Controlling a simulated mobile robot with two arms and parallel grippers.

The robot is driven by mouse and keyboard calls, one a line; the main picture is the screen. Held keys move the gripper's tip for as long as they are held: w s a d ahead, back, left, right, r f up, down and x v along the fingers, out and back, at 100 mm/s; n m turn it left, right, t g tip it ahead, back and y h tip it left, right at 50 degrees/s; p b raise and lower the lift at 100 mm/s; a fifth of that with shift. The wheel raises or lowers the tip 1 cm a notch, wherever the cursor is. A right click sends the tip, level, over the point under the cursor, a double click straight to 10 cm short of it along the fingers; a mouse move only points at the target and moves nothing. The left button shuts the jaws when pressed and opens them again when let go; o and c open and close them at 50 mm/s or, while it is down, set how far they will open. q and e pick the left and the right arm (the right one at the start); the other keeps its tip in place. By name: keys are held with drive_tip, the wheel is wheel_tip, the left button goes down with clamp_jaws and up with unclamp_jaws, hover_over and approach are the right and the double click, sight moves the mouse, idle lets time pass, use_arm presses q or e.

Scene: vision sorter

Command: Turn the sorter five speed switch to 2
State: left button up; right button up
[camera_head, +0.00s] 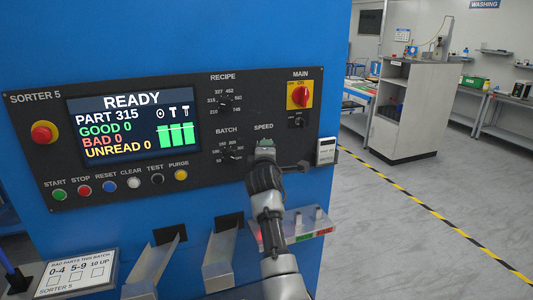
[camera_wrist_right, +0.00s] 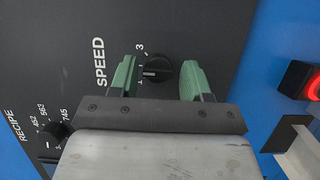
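The speed switch (camera_wrist_right: 160,73) is a small black round knob with a white pointer line, on the dark panel of sorter 5. In the right wrist view the pointer points left, toward the SPEED lettering (camera_wrist_right: 100,62). A 3 shows up and left of the knob; a green finger partly covers the scale, so I cannot tell the exact setting. My right gripper (camera_wrist_right: 158,78) is open, its green fingers on either side of the knob with gaps visible. In the head view my right gripper (camera_head: 265,147) is below the SPEED label and hides the knob. My left gripper is out of view.
The panel also carries the recipe knob (camera_head: 225,103), the batch knob (camera_head: 230,156), the red-and-yellow main switch (camera_head: 299,95) and a red stop button (camera_head: 44,133). The screen (camera_head: 134,121) reads READY. Metal chutes (camera_head: 220,260) and a small shelf (camera_head: 310,232) stick out below.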

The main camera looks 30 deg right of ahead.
drive_tip(key=shift+o, duration=0.7)
drive_tip(key=b+v, duration=0.3)
drive_tip(key=v, duration=0.8)
drive_tip(key=shift+d, duration=0.1)
